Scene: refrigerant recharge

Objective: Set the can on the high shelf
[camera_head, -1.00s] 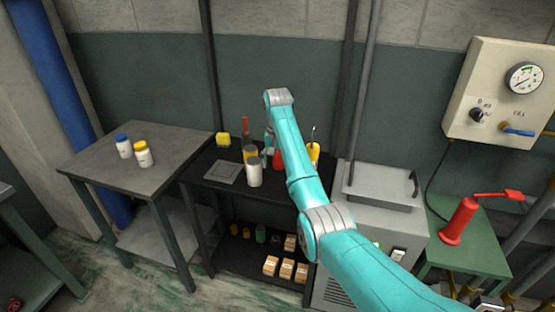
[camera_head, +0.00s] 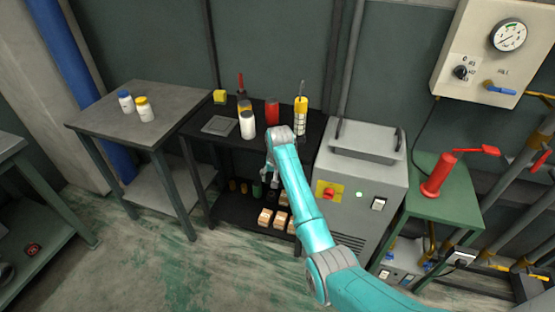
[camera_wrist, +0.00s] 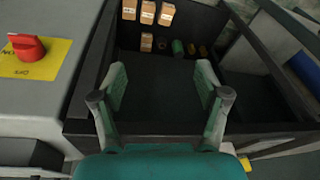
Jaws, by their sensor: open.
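The black shelf unit (camera_head: 203,147) has a top level and a low level. On its top stand a white can (camera_head: 247,126), a yellow and dark can (camera_head: 243,107) and a red can (camera_head: 272,112). A green can (camera_head: 257,190) stands on the low level, and it also shows in the wrist view (camera_wrist: 178,47). I cannot tell which can the task names. My gripper (camera_wrist: 160,78) is open and empty, in front of the shelf unit. In the wrist view, the low level's contents show beyond its fingers. It also shows in the head view (camera_head: 268,172).
Several small boxes (camera_wrist: 147,12) and small yellow items (camera_head: 233,185) share the low level. A grey machine with a red knob (camera_wrist: 27,46) stands close on the shelf's right in the head view. A grey table (camera_head: 105,117) with two bottles stands left. The floor in front is clear.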

